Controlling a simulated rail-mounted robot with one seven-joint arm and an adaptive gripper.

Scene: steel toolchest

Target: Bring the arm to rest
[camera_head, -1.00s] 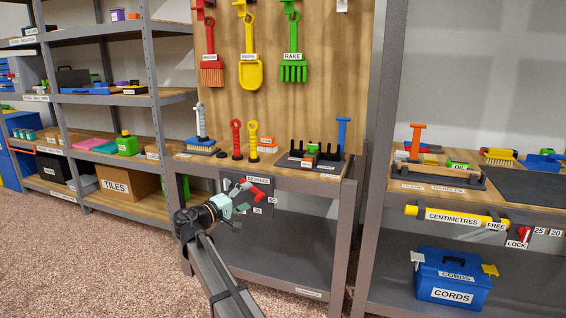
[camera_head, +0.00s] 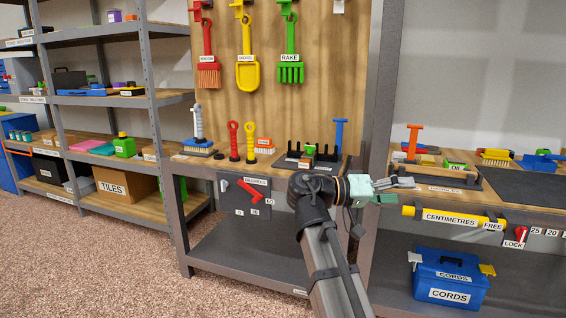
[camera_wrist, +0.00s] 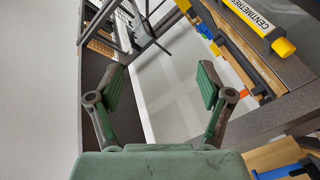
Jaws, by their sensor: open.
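My gripper (camera_head: 398,184) is in the head view, in front of the gap between the middle bench and the right bench, pointing right. It looks small and partly edge-on there. In the wrist view my gripper (camera_wrist: 162,88) shows its two green-padded fingers spread apart with nothing between them. Behind the fingers is a pale wall and a dark frame. My arm rises from the bottom of the head view and bends at the wrist.
The yellow CENTIMETRES tube (camera_head: 452,217) is close right of my gripper and shows in the wrist view (camera_wrist: 258,18). A red-handled lever panel (camera_head: 244,196) is left of my wrist. A blue CORDS box (camera_head: 449,279) sits below right. The floor at left is clear.

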